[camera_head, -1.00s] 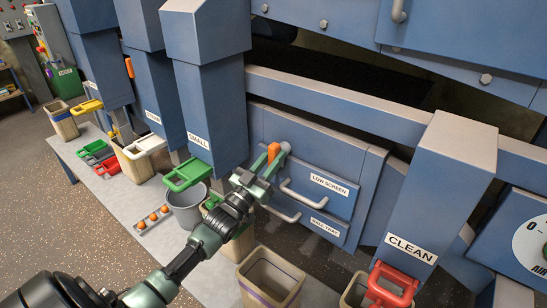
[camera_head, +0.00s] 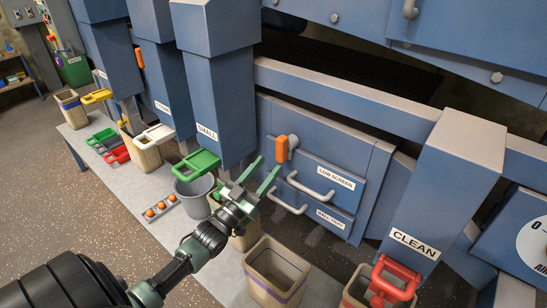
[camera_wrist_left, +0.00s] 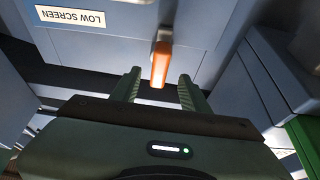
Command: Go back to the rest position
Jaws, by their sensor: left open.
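My left gripper (camera_head: 255,179) is open and empty in the head view. It is in front of the blue panel, just below and left of the orange handle (camera_head: 281,149), and apart from it. My right gripper is not in view.
The green-handled SMALL chute (camera_head: 197,164) is left of my gripper, above a grey bucket (camera_head: 195,190). A wooden bin (camera_head: 272,270) stands below. The red-handled CLEAN chute (camera_head: 395,280) is at right. A tray with orange balls (camera_head: 160,208) lies on the bench. Open floor is at left.

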